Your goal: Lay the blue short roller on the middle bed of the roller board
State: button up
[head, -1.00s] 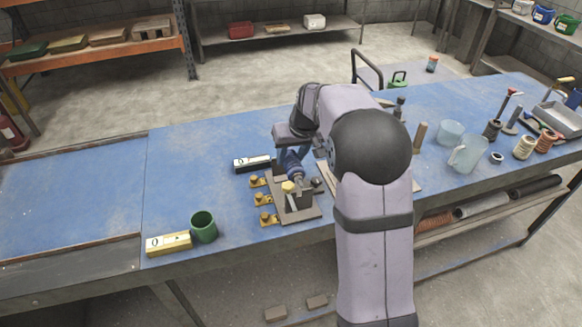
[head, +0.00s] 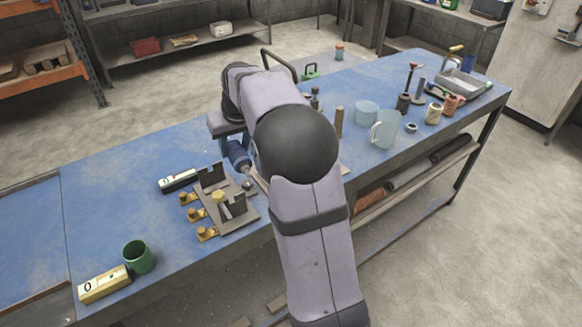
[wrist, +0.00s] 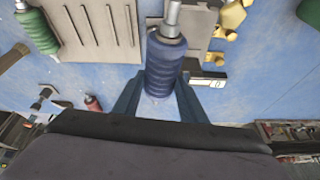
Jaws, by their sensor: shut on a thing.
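The blue short roller (head: 239,155) is ribbed with a silver shaft end. In the wrist view the roller (wrist: 164,68) stands between the fingers of my gripper (wrist: 158,95), which is shut on it. In the head view it hangs tilted, just beyond and right of the roller board (head: 240,222), apart from the beds. The board has grey uprights and a yellow round-topped part near its middle; part of it also shows at the top of the wrist view (wrist: 198,18). My arm hides the area right of the board. The middle bed is not clearly distinguishable.
A green cup (head: 139,257) and yellow block (head: 104,284) stand front left. A ribbed grey plate (wrist: 95,30) and green roller (wrist: 37,30) show in the wrist view.

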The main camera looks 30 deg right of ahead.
jog(key=s+d+f+n+h, duration=0.1)
jog(key=d, duration=0.8)
jog(key=s+d+f, duration=0.1)
jog(key=d+f, duration=0.1)
jog(key=d, duration=0.8)
jog(key=shift+d+f+n+h, duration=0.15)
jog(key=shift+d+n+h, duration=0.1)
jog(key=shift+n+h, duration=0.15)
jog(key=shift+f, duration=0.1)
jog(key=shift+f+p, duration=1.4)
jog(key=shift+f, duration=3.55)
jog(key=o, duration=1.4)
jog(key=shift+f, duration=0.15)
